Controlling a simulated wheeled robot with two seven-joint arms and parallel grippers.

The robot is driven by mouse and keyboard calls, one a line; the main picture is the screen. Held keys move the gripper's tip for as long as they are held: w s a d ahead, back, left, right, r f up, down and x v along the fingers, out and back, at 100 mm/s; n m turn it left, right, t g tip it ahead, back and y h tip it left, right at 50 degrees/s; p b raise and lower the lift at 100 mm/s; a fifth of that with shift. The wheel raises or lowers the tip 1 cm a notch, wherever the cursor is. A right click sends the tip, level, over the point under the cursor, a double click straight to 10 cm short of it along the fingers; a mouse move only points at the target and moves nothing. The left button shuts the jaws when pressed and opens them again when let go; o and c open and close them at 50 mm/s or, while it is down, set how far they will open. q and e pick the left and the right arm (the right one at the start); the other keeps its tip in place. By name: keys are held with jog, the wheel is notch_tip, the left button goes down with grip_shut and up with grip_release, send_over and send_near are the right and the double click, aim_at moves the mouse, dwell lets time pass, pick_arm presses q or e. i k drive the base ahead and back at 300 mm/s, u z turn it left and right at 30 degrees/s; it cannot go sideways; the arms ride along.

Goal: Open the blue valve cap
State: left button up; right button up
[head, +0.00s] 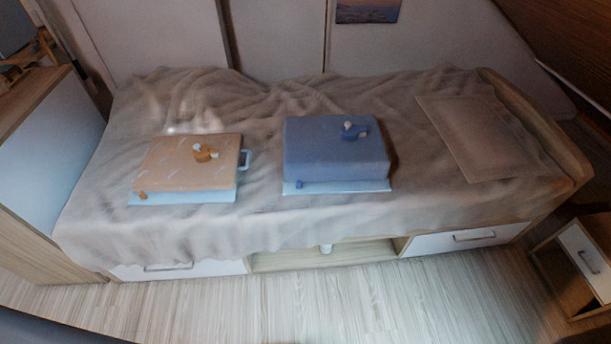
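A blue box (335,155) lies on the bed, right of its middle, on a pale blue base (345,186). A small blue valve cap (357,133) with a white knob-like part (348,124) sits on top of the box near its back right. It is too small to tell whether the cap is open or shut. A small blue piece (299,184) is at the front left corner of the base. Neither of my grippers is in view.
The bed (260,220) has a pillow (485,135) at right, and drawers (465,239) below. A cabinet (40,140) stands left. The front floor (330,300) is clear.

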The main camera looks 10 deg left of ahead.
aim_at(349, 129)
jog(key=k, duration=0.5)
jog(key=u, duration=0.95)
jog(key=i, duration=0.85)
jog(key=z, duration=2.35)
